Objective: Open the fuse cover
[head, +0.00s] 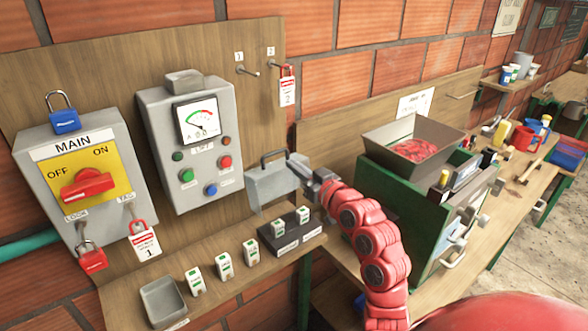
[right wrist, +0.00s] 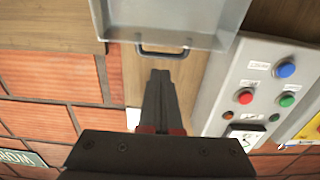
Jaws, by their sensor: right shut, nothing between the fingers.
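The fuse cover (head: 272,186) is a grey box-like cover with a dark handle (head: 273,157) on its upper edge, mounted low on the wooden board right of the meter box. In the right wrist view, which is turned over, the cover (right wrist: 190,15) fills the top with its handle (right wrist: 162,52) below. My right gripper (head: 303,165) is just right of the cover in the head view; it partly blocks the cover's right side. Its fingers (right wrist: 160,78) are shut and empty, with their tips close to the handle. I cannot tell whether they touch. My left gripper is not in view.
A grey meter box (head: 196,140) with buttons and a yellow MAIN switch panel (head: 78,172) stand left. Several white fuses (head: 223,267), a dark fuse block (head: 290,236) and a grey tray (head: 165,300) are on the shelf below. A green machine with a hopper (head: 412,145) stands right.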

